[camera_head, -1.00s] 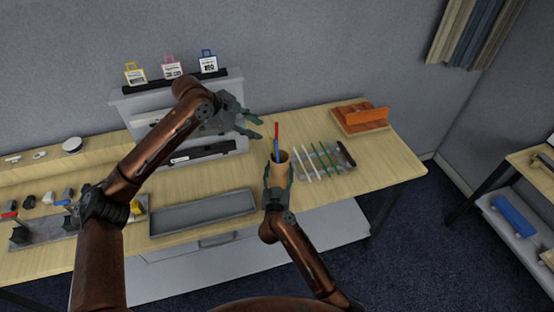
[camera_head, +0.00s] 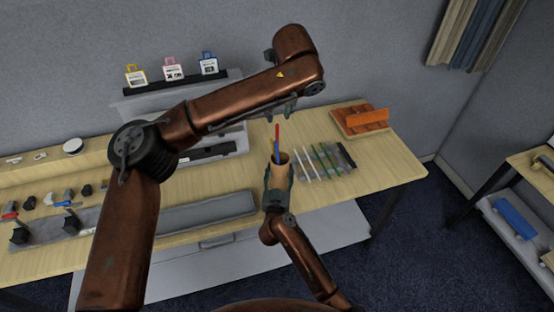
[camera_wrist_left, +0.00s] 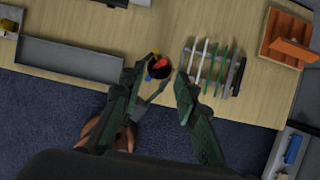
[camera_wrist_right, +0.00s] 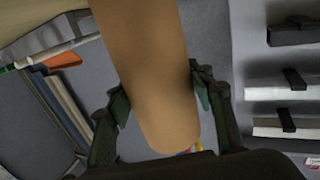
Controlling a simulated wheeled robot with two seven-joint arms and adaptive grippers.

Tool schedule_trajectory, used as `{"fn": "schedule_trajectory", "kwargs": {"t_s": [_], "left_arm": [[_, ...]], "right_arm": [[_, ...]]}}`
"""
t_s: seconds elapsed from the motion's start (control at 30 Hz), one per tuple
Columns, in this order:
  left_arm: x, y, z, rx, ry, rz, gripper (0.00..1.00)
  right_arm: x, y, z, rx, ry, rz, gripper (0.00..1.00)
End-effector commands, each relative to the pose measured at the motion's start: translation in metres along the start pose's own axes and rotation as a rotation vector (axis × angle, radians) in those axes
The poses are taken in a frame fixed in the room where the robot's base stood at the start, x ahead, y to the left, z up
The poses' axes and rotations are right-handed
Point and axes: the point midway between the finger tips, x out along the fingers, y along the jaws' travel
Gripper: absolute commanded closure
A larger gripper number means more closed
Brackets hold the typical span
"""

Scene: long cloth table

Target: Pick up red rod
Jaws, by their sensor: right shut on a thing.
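The red rod (camera_head: 277,131) stands in a tan cup (camera_head: 281,158) beside a blue rod (camera_head: 275,149). My right gripper (camera_head: 279,175) is shut on the cup; the right wrist view shows the cup (camera_wrist_right: 158,70) between its fingers. My left gripper (camera_head: 283,112) points down above the cup. In the left wrist view its fingers (camera_wrist_left: 162,78) are apart and empty, with the red rod (camera_wrist_left: 160,63) seen between and beyond the tips. In the right wrist view the rods show only as small coloured bits at the cup's end.
A rack of white and green rods (camera_head: 322,160) lies right of the cup. An orange block on a wooden tray (camera_head: 362,122) is at the far right. A long grey tray (camera_head: 210,212) lies left of the cup. The front right of the table is clear.

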Motion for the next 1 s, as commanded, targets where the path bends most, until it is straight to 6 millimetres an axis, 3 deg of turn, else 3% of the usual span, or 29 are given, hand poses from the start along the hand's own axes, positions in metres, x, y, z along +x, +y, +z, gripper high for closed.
{"fn": "schedule_trajectory", "kwargs": {"t_s": [0.1,0.37,0.7,1.0], "left_arm": [[0.02,0.0,0.0,-0.001,0.002,0.0,0.71],[0.041,-0.001,0.0,-0.002,0.002,-0.001,0.71],[0.085,-0.004,0.0,-0.002,0.001,-0.001,0.71],[0.089,-0.005,0.0,-0.002,0.001,-0.003,0.72]], "right_arm": [[0.0,0.0,0.0,0.0,0.0,-0.001,0.75],[0.0,0.0,0.0,0.0,0.0,0.0,0.75],[0.0,0.0,0.0,0.0,0.0,0.0,0.75],[0.0,0.0,0.0,0.0,0.0,0.0,0.75]]}}
